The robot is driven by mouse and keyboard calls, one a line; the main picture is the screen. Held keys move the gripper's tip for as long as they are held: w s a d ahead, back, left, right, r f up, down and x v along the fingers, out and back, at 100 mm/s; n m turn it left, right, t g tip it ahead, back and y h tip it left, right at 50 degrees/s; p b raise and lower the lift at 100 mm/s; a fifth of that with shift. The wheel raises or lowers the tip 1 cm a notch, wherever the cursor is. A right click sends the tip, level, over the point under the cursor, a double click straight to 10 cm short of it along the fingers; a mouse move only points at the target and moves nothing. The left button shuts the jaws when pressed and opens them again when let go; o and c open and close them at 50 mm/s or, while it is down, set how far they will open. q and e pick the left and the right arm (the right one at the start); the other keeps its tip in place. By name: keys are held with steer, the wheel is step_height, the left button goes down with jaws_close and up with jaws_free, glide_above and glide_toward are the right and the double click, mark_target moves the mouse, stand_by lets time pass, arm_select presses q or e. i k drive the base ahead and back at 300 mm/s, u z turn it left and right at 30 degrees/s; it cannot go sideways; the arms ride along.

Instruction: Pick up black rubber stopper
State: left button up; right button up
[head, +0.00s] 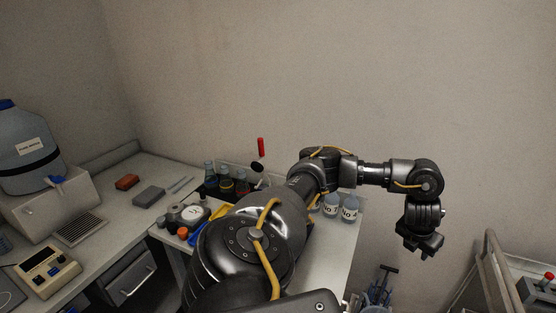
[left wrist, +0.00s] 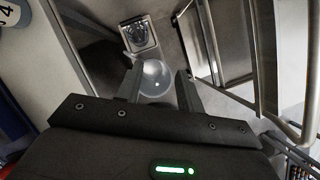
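I cannot pick out a black rubber stopper for certain. A small dark oval thing (head: 257,167) shows behind my arm in the head view, below a red upright piece, but it is too small to identify. My left gripper (head: 422,246) hangs pointing down at the right, past the table's edge and away from the bench items. In the left wrist view, its two fingers (left wrist: 158,76) stand apart. A pale round translucent thing (left wrist: 156,84) shows beyond the gap between them, and nothing is visibly gripped. My right gripper is not in view.
Dark bottles (head: 226,184) and a round grey device (head: 187,216) stand left of my arm. Two white-labelled bottles (head: 349,208) stand right of it. A metal-framed cart (head: 494,268) is at the far right. The table (head: 325,262) has bare surface near its right edge.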

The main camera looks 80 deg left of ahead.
mark_target(172, 227)
steer(key=z, duration=0.45)
steer(key=k, duration=1.4)
steer(key=u, duration=1.5)
